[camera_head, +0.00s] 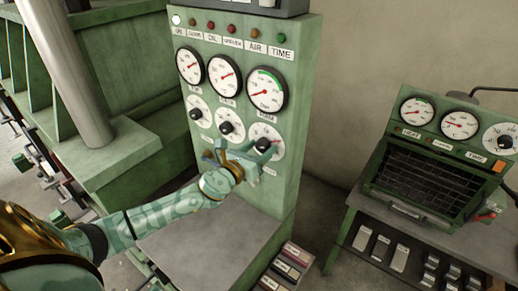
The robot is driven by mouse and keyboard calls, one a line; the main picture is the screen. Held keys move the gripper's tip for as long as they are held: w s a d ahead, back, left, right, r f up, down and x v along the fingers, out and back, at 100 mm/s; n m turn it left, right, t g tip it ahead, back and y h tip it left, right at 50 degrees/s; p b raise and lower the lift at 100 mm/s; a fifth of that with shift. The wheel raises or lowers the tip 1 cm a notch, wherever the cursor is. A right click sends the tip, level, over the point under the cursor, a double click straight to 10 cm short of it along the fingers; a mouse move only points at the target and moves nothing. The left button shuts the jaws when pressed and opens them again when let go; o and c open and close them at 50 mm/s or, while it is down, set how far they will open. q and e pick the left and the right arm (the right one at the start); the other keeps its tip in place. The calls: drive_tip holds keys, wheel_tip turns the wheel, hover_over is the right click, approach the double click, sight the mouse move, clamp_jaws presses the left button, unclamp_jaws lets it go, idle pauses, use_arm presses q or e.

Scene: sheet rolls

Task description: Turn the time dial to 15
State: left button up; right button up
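The green control panel (305,95) stands in the middle of the view. Its lower row has three white dials with black knobs. The right-hand lower dial (277,139) has a black knob (262,145) and a small label below it, too small to read. My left gripper (257,153) is right at this lower right dial, overlapping the dial's lower left part. Its fingers are beside or in front of the knob; I cannot tell whether they touch or grip it. My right gripper is not in view.
Three round gauges (267,90) sit above the dials. A grey ledge (210,245) juts out below the panel. At the right, a green box (430,185) with gauges and another knob dial (497,138) stands on a table. A metal column (72,70) rises at the left.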

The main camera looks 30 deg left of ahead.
use_arm(q)
drive_tip(key=shift+r, duration=0.1)
drive_tip(key=s+a+b, duration=0.1)
drive_tip(key=s+b, duration=0.1)
drive_tip(key=s, duration=1.4)
drive_tip(key=shift+s+a+b, duration=0.15)
drive_tip(key=shift+b, duration=0.2)
